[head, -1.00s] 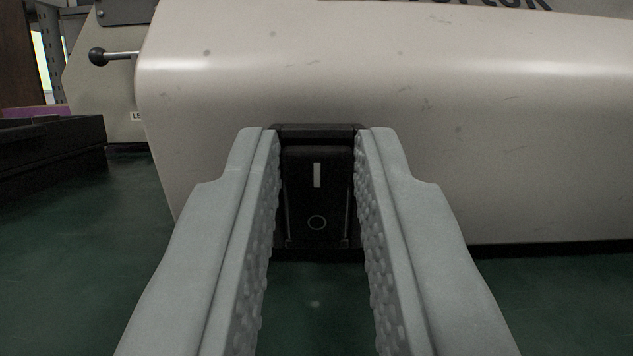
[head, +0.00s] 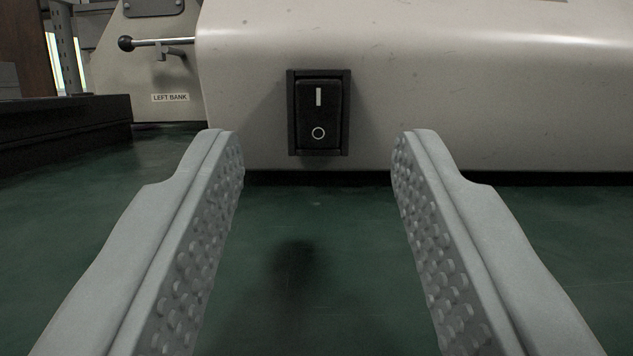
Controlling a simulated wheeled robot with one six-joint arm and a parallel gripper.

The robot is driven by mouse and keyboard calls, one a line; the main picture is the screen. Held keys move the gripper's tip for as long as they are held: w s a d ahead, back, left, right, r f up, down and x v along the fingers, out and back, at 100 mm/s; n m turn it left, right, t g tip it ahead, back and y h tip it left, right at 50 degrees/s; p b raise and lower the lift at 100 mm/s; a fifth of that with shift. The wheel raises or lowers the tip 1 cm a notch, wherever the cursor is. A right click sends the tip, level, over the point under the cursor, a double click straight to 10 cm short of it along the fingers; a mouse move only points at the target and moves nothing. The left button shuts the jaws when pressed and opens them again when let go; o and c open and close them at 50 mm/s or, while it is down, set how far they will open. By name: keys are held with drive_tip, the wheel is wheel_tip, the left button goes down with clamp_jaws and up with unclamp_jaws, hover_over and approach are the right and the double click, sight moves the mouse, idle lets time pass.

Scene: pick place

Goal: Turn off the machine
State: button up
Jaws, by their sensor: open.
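The machine (head: 450,90) is a large cream housing with small scuffs, standing across the back. A black rocker switch (head: 319,112) is set in its front face, with a white bar mark at the top and a white circle at the bottom. I cannot tell clearly which half is pressed in. My gripper (head: 316,150) is open and empty, its two grey dimpled fingers wide apart. The fingers are in front of the machine, and the switch shows between and slightly above their tips, apart from them.
A green surface (head: 300,240) lies clear between and around my fingers. At the back left is a panel with a "LEFT BANK" label (head: 170,98) and a lever with a black knob (head: 126,43). A dark ledge (head: 60,130) is at the far left.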

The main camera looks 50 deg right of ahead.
drive_tip(key=v, duration=1.1)
drive_tip(key=shift+a, duration=0.25)
drive_tip(key=shift+s, duration=0.15)
drive_tip(key=s+d+r+n+t+y, duration=0.1)
drive_tip(key=d+r+n+t+y, duration=0.15)
drive_tip(key=r+y, duration=0.75)
drive_tip(key=s+d+r+n+t+y, duration=0.2)
drive_tip(key=d+r+t+y, duration=0.15)
drive_tip(key=r, duration=1.35)
drive_tip(key=s+d+r+n+y, duration=0.1)
drive_tip(key=s+r+n+y, duration=0.35)
drive_tip(key=s+r, duration=0.6)
drive_tip(key=s+d+n, duration=0.1)
drive_tip(key=s, duration=0.7)
drive_tip(key=s+d+f+g, duration=0.1)
drive_tip(key=s+d, duration=0.1)
drive_tip(key=s, duration=0.7)
drive_tip(key=shift+s+d+n+g, duration=0.25)
drive_tip(key=shift+s+n+g, duration=0.05)
drive_tip(key=shift+s+n, duration=0.1)
drive_tip(key=shift+w, duration=0.1)
